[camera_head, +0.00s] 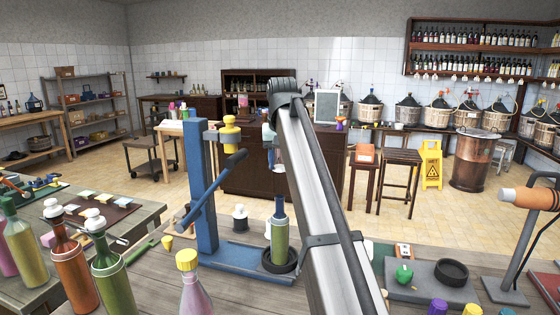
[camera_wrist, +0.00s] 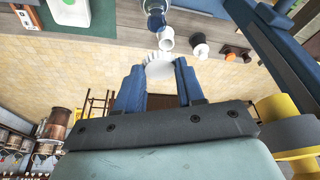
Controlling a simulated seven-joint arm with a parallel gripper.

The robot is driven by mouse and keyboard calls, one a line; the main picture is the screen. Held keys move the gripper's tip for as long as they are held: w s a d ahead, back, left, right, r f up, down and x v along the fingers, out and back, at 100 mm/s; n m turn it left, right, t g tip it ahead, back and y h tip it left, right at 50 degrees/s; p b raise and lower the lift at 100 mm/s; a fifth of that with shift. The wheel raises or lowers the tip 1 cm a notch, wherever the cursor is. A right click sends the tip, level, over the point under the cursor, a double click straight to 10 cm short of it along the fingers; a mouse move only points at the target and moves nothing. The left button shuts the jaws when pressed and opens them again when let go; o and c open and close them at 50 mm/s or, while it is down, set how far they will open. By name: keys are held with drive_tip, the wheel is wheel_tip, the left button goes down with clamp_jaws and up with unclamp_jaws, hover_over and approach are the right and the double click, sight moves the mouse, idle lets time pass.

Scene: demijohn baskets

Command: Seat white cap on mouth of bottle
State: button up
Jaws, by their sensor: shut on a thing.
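My gripper (camera_wrist: 159,80) is shut on the white cap (camera_wrist: 160,67), which sits between its two blue fingertips in the wrist view. In the head view my arm hides most of the gripper; a small white shape, likely the cap (camera_head: 278,168), shows beside the arm. The green bottle (camera_head: 280,238) stands upright in a black ring on the blue press base, below the cap and apart from it. Its mouth is uncovered. In the wrist view a dark blue and pale round form, likely the bottle's neck (camera_wrist: 155,20), shows just beyond the cap.
The blue press column and lever (camera_head: 202,190) stand left of the bottle. A black-and-white piece (camera_head: 240,218) stands behind the base. Other bottles (camera_head: 110,270) crowd the left front. A grey board with a black ring (camera_head: 452,272) lies at right.

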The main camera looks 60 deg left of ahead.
sight(280, 168)
drive_tip(key=shift+f, duration=0.2)
wheel_tip(280, 168, down, 6)
drive_tip(key=shift+f, duration=0.2)
idle(0.6)
drive_tip(key=shift+f, duration=1.05)
idle(4.0)
drive_tip(key=shift+r, duration=0.45)
idle(0.5)
drive_tip(key=shift+r, duration=2)
